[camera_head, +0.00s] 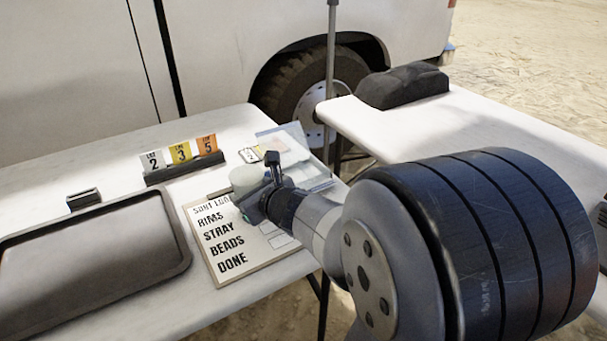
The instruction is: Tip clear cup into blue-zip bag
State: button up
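A pale, translucent cup (246,179) is at the right part of the left table, over the upper edge of the list board. My gripper (259,183) is right at the cup's right side, with one dark finger up and the other low. The fingers overlap the cup in this view, and I cannot tell whether they are closed on it. A clear flat bag (291,143) with a bluish edge lies behind and right of the cup, near the table's right edge. A small label (250,155) is beside it. My arm hides the area right of the gripper.
A list board (222,243) lies in front of the cup. A dark holder with number cards 2, 3 and 5 (180,153) stands to the left. A dark tray (180,262) and small dark block (83,199) are farther left. A second table (480,122) holds a dark lump (402,86).

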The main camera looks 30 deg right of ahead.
jog(key=shift+r+p, duration=0.15)
jog(key=shift+p, duration=0.3)
jog(key=p, duration=0.3)
jog(key=shift+w+d+r+m+y, duration=0.1)
jog(key=shift+d+r+m+y, duration=0.2)
jog(key=shift+d+r+m, duration=0.1)
jog(key=p, duration=0.2)
jog(key=d+m+p, duration=0.1)
jog(key=p, duration=0.1)
jog(key=shift+w+r+g+y+p, duration=0.15)
jog(key=shift+r+g+y+p, duration=0.15)
jog(key=shift+r+g+y, duration=0.1)
jog(key=d+r+m+y+p, duration=0.1)
jog(key=p, duration=0.3)
jog(key=w+d+m+y+p, duration=0.1)
jog(key=m+p, duration=0.1)
jog(key=p, duration=0.3)
jog(key=shift+d+r, duration=0.3)
jog(key=shift+r, duration=0.1)
jog(key=shift+m+y+p, duration=0.3)
jog(key=shift+p, duration=0.35)
jog(key=shift+d+r+m+g+p, duration=0.2)
jog(key=shift+m+g+p, duration=0.1)
jog(key=shift+p, duration=0.35)
jog(key=shift+a+f+m+y+p, duration=0.1)
jog(key=shift+f+m+y+p, duration=0.25)
jog(key=shift+m+y+p, duration=0.25)
jog(key=shift+d+r+m+y+p, duration=0.2)
jog(key=shift+r+m+y+p, duration=0.9)
jog(key=shift+p, duration=0.8)
